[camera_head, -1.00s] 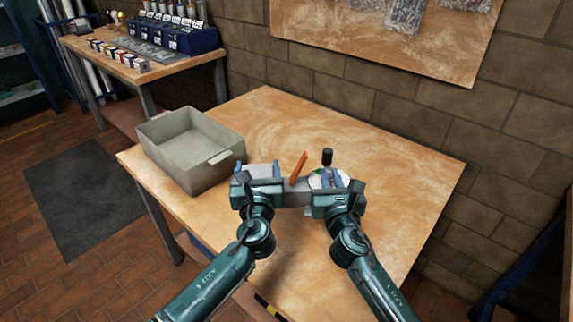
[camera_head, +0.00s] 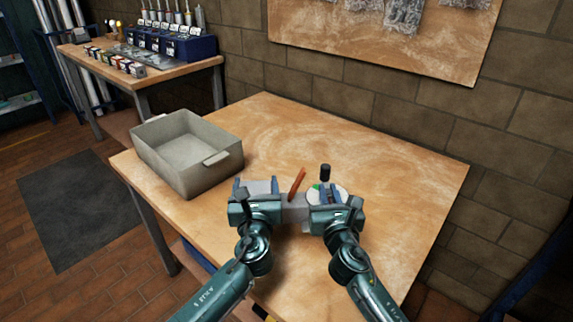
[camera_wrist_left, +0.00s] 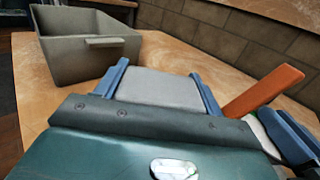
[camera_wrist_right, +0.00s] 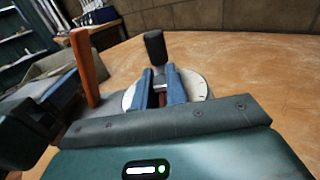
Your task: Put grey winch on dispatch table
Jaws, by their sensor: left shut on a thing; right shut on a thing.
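The grey winch (camera_head: 295,209) is between my two grippers over the near part of the wooden dispatch table (camera_head: 395,180). It has an orange lever (camera_head: 297,184), a white dial-like disc (camera_wrist_right: 195,86) and an upright black knob (camera_head: 325,173). My left gripper (camera_head: 255,187) is shut on the winch's left grey block, which also shows between the blue fingers in the left wrist view (camera_wrist_left: 160,88). My right gripper (camera_head: 334,195) is shut on a part of the winch by the disc, below the knob. The winch's underside is hidden, so I cannot tell whether it touches the table.
A grey open crate (camera_head: 190,160) stands at the table's left side, near the left gripper. The table's middle and right are clear. A brick wall with a wooden board (camera_head: 390,45) is behind. Another bench (camera_head: 150,80) with a blue rack stands at the far left.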

